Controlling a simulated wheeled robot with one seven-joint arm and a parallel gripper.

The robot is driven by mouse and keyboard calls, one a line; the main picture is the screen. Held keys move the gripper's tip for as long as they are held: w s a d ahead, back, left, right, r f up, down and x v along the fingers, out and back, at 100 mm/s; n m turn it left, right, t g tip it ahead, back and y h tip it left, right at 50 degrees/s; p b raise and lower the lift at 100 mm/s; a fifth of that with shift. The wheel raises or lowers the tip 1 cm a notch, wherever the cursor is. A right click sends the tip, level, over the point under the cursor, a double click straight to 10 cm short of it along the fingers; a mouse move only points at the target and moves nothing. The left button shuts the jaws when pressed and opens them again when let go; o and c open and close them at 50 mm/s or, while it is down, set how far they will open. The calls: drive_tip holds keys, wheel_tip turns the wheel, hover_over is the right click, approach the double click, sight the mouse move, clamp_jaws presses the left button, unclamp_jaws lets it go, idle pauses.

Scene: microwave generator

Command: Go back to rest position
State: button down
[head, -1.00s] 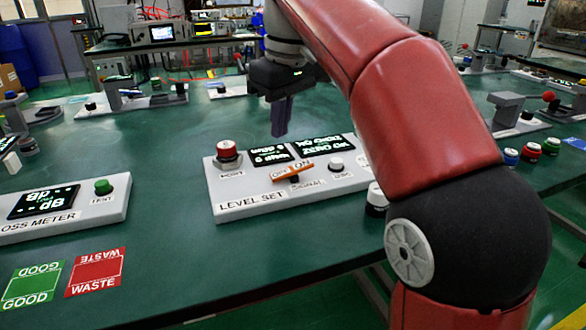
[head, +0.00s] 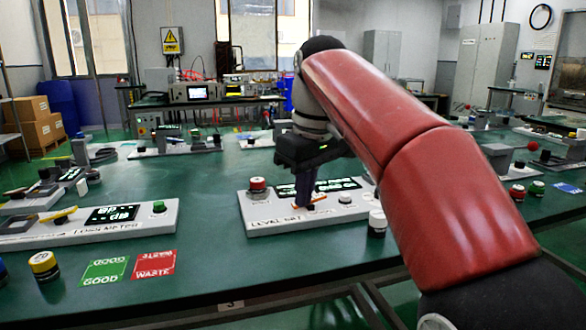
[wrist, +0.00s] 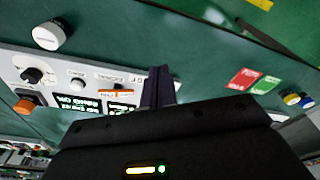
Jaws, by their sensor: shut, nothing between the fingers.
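My gripper (head: 308,188) hangs from the red arm over the level set panel (head: 262,226), its narrow dark fingers pointing down and closed together with nothing held. In the head view the fingers overlap the panel's orange switch lever; I cannot tell whether they touch it. In the wrist view the closed fingers (wrist: 158,88) show in front of the panel (wrist: 95,65), with the small orange lever (wrist: 118,92) to their left. The panel's red-topped knob (head: 257,185) is at its left and a white knob (head: 344,197) at its right.
The loss meter panel (head: 140,224) lies to the left. Green GOOD (head: 104,271) and red WASTE (head: 154,265) mats lie near the front edge, beside a yellow-topped weight (head: 43,264). A white-topped cylinder (head: 377,222) stands right of the level set panel. Bare green table lies between the panels.

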drive_tip(key=s+d+f+m+t, duration=0.2)
drive_tip(key=s+d+f+m, duration=0.2)
drive_tip(key=s+f, duration=0.5)
drive_tip(key=s+d+f+m+t+h, duration=0.1)
drive_tip(key=s+d+f+m+t, duration=0.1)
drive_tip(key=s+d+f+m, duration=0.3)
drive_tip(key=s+d+f, duration=0.4)
drive_tip(key=s+f, duration=0.1)
drive_tip(key=f, duration=0.2)
drive_tip(key=shift+s+d+f, duration=0.25)
